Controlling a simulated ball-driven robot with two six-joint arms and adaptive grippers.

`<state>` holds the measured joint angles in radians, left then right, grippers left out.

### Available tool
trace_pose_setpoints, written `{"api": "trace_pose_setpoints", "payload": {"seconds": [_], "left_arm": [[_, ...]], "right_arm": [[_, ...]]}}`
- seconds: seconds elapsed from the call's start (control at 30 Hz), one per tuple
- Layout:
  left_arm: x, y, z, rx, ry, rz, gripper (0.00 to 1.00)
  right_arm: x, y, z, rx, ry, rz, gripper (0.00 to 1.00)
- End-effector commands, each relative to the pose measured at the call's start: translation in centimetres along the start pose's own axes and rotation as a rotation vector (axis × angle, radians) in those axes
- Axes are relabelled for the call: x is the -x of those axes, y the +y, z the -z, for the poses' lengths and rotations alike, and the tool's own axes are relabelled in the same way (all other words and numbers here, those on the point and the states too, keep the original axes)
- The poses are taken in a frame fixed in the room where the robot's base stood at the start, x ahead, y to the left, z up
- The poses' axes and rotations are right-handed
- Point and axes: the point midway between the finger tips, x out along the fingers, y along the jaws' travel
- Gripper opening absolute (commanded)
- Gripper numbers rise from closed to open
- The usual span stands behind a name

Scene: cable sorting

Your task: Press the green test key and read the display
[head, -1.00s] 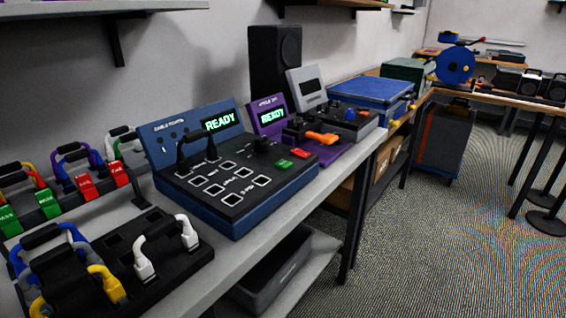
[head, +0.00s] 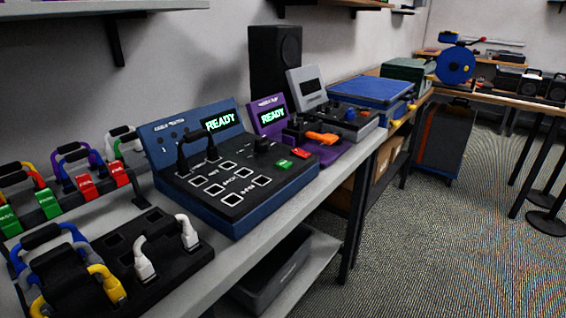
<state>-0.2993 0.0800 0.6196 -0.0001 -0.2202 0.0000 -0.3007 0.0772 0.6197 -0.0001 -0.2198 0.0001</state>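The blue cable tester (head: 235,190) stands on the bench in the middle of the head view. Its display (head: 221,121) reads "READY" in light letters. A black-handled cable (head: 194,150) stands plugged into the tester's upper left sockets; the other visible sockets look empty. Neither of my grippers shows in the view.
A purple unit (head: 268,116), also reading "READY", stands just right of the tester. A black tray (head: 196,266) with white, yellow and blue cables lies at front left. Racks with PASS and FAIL labels (head: 103,180) stand behind it. Carpet floor (head: 440,255) is open at right.

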Motion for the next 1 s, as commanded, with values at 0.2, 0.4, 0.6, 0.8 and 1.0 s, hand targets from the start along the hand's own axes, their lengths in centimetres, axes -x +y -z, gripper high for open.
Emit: {"api": "trace_pose_setpoints", "payload": {"seconds": [0.2, 0.4, 0.6, 0.8, 1.0], "left_arm": [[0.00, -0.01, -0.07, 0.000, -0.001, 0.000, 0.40], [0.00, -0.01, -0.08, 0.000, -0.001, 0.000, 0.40], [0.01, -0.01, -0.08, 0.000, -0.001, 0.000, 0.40], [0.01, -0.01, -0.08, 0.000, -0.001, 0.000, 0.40], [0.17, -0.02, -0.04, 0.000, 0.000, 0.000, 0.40]], "right_arm": [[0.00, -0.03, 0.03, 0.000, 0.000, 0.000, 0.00], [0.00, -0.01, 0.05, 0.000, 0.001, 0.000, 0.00], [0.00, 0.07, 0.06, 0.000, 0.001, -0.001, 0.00], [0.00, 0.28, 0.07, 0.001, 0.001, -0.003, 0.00], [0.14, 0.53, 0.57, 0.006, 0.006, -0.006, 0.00]]}}
